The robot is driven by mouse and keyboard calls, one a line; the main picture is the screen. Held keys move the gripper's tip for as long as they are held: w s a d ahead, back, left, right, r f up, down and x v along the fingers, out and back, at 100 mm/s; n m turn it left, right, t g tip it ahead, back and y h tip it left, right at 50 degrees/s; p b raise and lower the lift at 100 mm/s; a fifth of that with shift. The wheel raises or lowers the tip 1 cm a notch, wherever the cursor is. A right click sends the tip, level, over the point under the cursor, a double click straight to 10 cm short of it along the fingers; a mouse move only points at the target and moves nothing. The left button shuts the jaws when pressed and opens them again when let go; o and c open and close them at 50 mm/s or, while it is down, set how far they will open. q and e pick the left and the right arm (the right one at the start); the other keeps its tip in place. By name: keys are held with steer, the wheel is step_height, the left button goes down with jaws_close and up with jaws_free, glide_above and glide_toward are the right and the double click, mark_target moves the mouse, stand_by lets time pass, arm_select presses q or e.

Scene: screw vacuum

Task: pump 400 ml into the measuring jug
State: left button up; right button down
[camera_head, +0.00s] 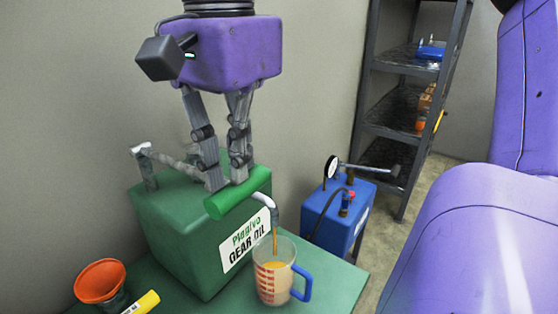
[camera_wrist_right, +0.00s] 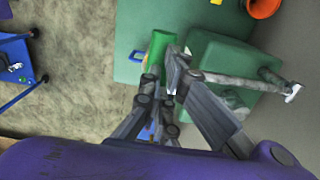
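The green gear oil tank (camera_head: 180,235) stands on a green bench, with a grey lever (camera_head: 175,165) across its top; the lever also shows in the right wrist view (camera_wrist_right: 245,82). A green cylindrical grip (camera_head: 228,203) is at the lever's end. My right gripper (camera_head: 229,180) has its fingers on either side of the grip, seemingly closed on it; contact is partly hidden. Brown oil runs from the curved spout (camera_head: 265,200) into the clear measuring jug (camera_head: 272,285), which has red marks and a blue handle. Orange oil fills it past halfway; the exact mark is unreadable. My left gripper is out of view.
An orange funnel (camera_head: 100,281) and a yellow cylinder (camera_head: 142,303) are at the bench's left front. A blue pump unit with a gauge (camera_head: 335,215) stands right of the tank. A dark shelf rack (camera_head: 400,68) is behind. My purple arm fills the right side.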

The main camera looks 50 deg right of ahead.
mark_target(237, 193)
steer(key=shift+f+b, duration=0.6)
steer(key=shift+f, duration=0.5)
steer(key=shift+f+b, duration=0.75)
steer(key=shift+f, duration=0.55)
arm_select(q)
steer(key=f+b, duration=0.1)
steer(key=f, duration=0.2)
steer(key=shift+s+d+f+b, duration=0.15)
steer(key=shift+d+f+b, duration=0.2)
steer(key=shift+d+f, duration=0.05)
arm_select(e)
step_height(237, 193, down, 3)
steer(key=shift+r, duration=0.1)
